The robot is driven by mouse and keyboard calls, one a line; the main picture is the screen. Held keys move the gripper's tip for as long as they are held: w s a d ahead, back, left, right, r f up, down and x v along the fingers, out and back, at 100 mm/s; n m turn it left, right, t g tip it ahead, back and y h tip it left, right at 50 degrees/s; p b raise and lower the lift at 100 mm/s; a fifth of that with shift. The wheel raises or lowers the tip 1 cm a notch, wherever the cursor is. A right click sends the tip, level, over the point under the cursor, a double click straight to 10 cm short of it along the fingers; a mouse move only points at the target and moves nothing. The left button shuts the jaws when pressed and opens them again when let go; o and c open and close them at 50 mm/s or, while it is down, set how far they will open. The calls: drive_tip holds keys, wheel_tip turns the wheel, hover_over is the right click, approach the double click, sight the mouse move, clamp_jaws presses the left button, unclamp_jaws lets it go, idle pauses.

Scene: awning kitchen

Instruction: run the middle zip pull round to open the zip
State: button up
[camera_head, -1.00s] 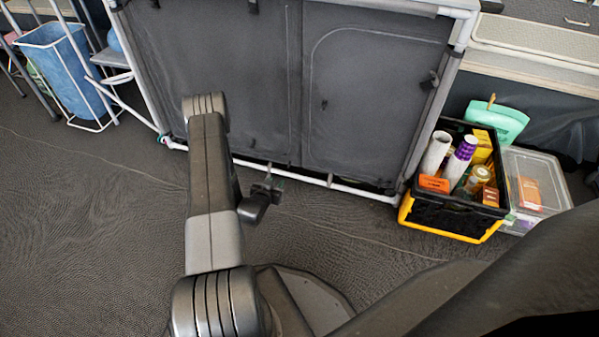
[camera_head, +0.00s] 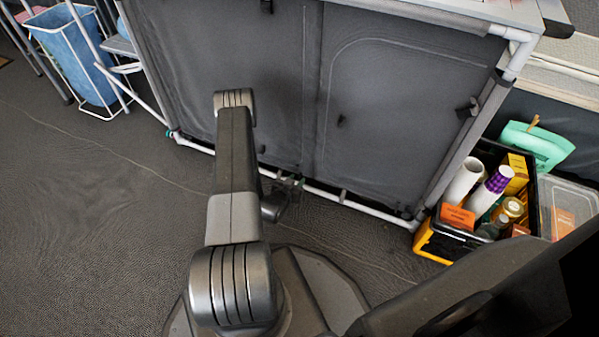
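The grey fabric cupboard (camera_head: 400,110) stands ahead, with an arched zip line (camera_head: 385,42) on its right-hand panel. A small dark tab (camera_head: 341,120) hangs near the left side of that arch; it looks like a zip pull, but I cannot tell if it is the middle one. The panel looks closed. My gripper (camera_head: 288,182) is low, in front of the cupboard's bottom rail, below and left of the tab and apart from it. My arm partly hides it, and its fingers are too small to tell open from shut.
A black and yellow crate (camera_head: 427,243) of bottles and packets stands at the cupboard's right foot, beside a clear box (camera_head: 572,200). A white pole frame (camera_head: 365,207) edges the cupboard. A blue bin (camera_head: 75,60) stands far left. The floor (camera_head: 90,220) at left is clear.

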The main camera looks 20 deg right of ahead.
drive_tip(key=shift+w+d+f, duration=0.15)
drive_tip(key=shift+w+d, duration=0.05)
drive_tip(key=shift+d, duration=0.05)
clamp_jaws()
wheel_tip(320, 180, up, 62)
drive_tip(key=p, duration=2.6)
drive_tip(key=shift+p, duration=0.3)
drive_tip(key=shift+w, duration=0.1)
